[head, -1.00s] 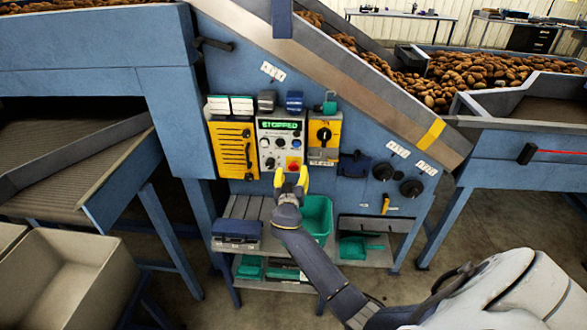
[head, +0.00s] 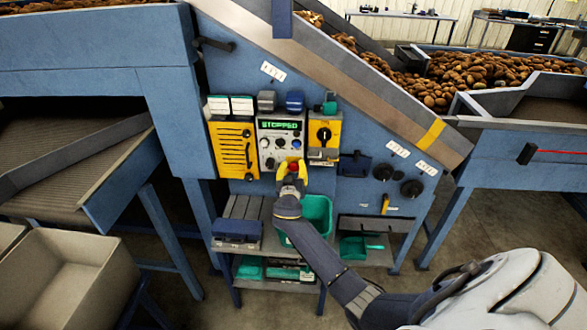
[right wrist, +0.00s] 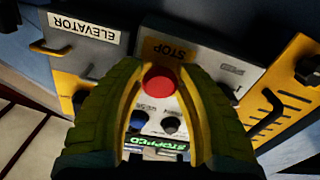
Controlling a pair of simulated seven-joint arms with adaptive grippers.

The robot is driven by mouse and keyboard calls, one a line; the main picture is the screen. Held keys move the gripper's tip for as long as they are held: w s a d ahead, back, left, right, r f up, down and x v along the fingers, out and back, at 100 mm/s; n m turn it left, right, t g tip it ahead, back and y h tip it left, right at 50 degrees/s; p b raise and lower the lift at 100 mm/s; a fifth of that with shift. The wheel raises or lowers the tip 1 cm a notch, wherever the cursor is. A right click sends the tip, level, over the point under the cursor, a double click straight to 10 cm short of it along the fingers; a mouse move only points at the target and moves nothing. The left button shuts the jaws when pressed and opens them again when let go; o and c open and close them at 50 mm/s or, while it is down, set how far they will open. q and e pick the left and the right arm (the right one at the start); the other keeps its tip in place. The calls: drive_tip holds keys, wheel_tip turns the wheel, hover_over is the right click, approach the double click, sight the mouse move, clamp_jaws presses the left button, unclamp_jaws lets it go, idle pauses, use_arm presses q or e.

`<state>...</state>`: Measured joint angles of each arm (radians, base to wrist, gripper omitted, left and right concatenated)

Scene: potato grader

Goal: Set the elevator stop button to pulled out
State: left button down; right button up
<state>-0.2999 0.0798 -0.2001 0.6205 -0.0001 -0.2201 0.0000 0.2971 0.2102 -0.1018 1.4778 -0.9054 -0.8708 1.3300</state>
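The red stop button (right wrist: 158,83) sits on a grey-white control panel (right wrist: 205,60) next to a yellow STOP label (right wrist: 168,50). In the head view the red button (head: 293,167) shows partly between the yellow fingers of my right gripper (head: 292,170). In the right wrist view the fingers of my right gripper (right wrist: 160,75) stand one on each side of the button, with narrow gaps visible beside it. The gripper is open; I cannot tell how deep the fingertips reach or whether the button is pushed in. My left gripper is not in view.
The panel's green display (head: 278,125) reads STOPPED. A yellow slotted box (head: 234,150) and a yellow box with a black knob (head: 323,134) flank the panel. An ELEVATOR label (right wrist: 84,27) shows nearby. A shelf with a green bin (head: 316,212) is below.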

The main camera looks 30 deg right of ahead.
clamp_jaws()
drive_tip(key=shift+a, duration=0.1)
drive_tip(key=shift+v, duration=0.9)
drive_tip(key=o, duration=0.6)
unclamp_jaws()
drive_tip(key=shift+s, duration=0.1)
drive_tip(key=v, duration=1.2)
